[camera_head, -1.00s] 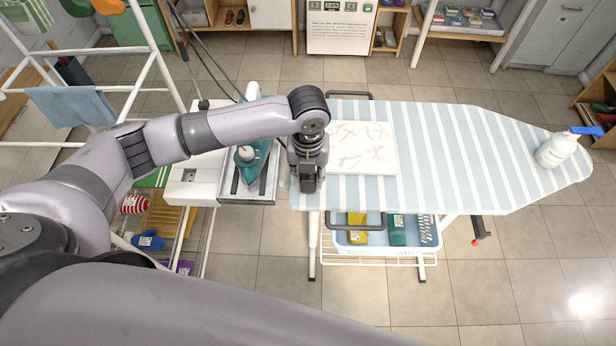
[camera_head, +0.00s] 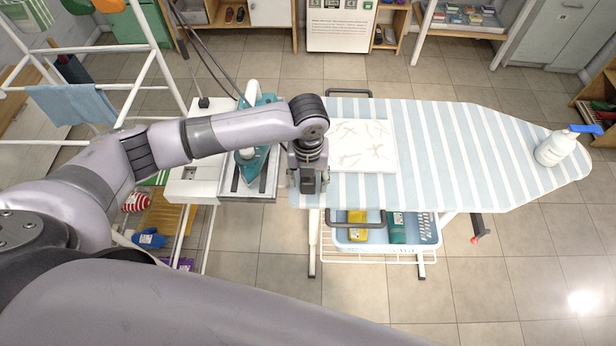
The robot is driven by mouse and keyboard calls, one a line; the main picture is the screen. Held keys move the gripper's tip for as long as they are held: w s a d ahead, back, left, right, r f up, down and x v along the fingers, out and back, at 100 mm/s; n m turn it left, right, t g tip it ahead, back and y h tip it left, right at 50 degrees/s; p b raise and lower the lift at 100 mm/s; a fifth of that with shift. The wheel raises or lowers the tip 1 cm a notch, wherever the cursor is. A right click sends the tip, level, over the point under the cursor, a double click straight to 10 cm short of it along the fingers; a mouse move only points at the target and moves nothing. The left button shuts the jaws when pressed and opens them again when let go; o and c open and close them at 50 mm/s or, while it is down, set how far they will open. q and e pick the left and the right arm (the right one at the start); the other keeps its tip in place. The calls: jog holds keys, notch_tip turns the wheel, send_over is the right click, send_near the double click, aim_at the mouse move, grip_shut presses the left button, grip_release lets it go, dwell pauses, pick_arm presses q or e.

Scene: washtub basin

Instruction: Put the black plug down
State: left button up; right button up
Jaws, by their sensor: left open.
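My left gripper (camera_head: 308,184) points down over the left end of the striped ironing board (camera_head: 449,140), beside the iron rest. It is open, and its fingers are small and dark in this view. I see no plug clearly between the fingers, and the arm hides the spot just below. A small black piece (camera_head: 203,102), which may be the black plug, stands at the back of the white iron rest by a dark cord. I cannot tell for sure. My right gripper is not in view.
A teal iron (camera_head: 249,168) stands on the rest left of my gripper. A white patterned cloth (camera_head: 362,146) lies on the board to the right. A white bottle with a blue pump (camera_head: 556,149) stands at the far right end. The board between is clear.

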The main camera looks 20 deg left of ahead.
aim_at(308, 179)
pick_arm(q)
jog(key=shift+r, duration=0.1)
notch_tip(308, 179, up, 12)
jog(key=b, duration=0.2)
jog(key=shift+b, duration=0.4)
